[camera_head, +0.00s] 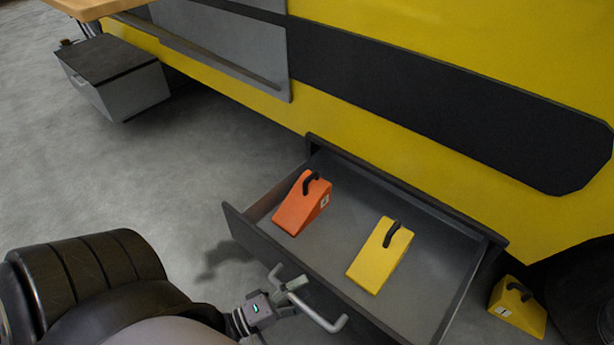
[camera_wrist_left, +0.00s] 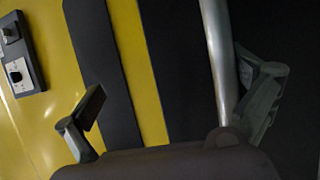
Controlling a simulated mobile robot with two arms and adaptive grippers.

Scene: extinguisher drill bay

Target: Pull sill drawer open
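The sill drawer (camera_head: 375,318) stands pulled out from under the yellow vehicle side, its inside in plain view. It holds an orange wedge (camera_head: 300,208) and a yellow wedge (camera_head: 378,262), each with a black handle. A silver bar handle (camera_head: 325,321) runs along the drawer's front. My left gripper (camera_head: 286,287) is at the left part of this handle. In the left wrist view the bar (camera_wrist_left: 219,60) passes between my spread fingers (camera_wrist_left: 175,112), close to the right-hand finger. The left-hand finger stands clear of the bar. My right gripper is not in view.
Another yellow wedge (camera_head: 518,308) is on the floor right of the drawer, beside a dark wheel (camera_head: 588,300). A grey box (camera_head: 125,90) juts out at the upper left. The concrete floor (camera_head: 190,170) left of the drawer is clear.

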